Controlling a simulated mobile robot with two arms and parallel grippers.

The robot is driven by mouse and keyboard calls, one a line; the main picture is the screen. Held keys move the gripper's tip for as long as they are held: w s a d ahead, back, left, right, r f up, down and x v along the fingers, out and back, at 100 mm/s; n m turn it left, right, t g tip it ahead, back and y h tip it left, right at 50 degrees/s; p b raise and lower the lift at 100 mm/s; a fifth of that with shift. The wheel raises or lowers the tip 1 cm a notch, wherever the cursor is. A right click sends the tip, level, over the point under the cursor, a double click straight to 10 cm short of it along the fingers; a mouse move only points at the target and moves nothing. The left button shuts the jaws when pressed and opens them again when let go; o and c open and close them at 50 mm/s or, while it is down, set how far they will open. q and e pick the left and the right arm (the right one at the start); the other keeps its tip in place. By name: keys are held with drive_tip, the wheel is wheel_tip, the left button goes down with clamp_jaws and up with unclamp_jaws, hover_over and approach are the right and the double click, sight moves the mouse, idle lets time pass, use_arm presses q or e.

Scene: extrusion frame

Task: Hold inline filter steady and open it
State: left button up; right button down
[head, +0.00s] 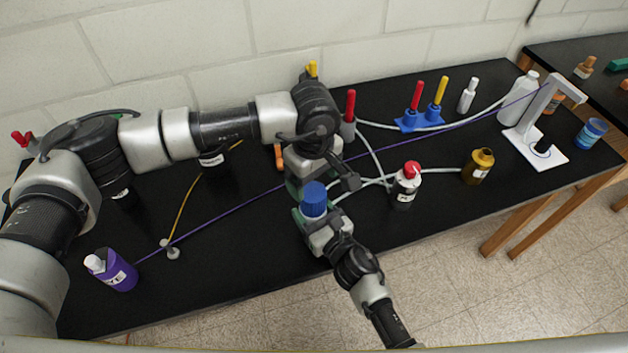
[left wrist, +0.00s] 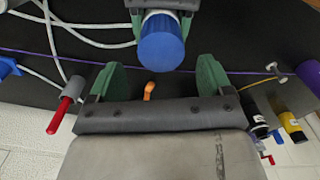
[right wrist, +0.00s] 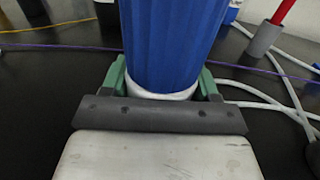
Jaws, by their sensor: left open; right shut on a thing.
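The inline filter (head: 314,199) stands roughly upright, with a blue ribbed upper part and a white part below. My right gripper (head: 322,233) is shut on it low down; in the right wrist view, the green fingers (right wrist: 162,88) sit on either side of the white part under the blue ribbed section (right wrist: 172,45). My left gripper (head: 318,176) is open and empty, just behind the filter. In the left wrist view, the blue end (left wrist: 161,43) is ahead of the gap between the open green fingers (left wrist: 158,78), not between them. The filter's lower end is hidden.
The black bench (head: 235,262) holds a red-capped bottle (head: 406,186) and amber bottle (head: 478,166) to the right, with pale tubes nearby. A purple bottle (head: 112,270) is at left. A purple line crosses the bench. A white stand (head: 537,128) is at the far right.

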sight(313, 193)
use_arm(q)
wheel_tip(313, 193, down, 8)
drive_tip(key=shift+r, duration=0.2)
drive_tip(key=shift+c, duration=0.3)
drive_tip(key=c, duration=0.9)
drive_tip(key=n, duration=0.3)
drive_tip(key=o, duration=1)
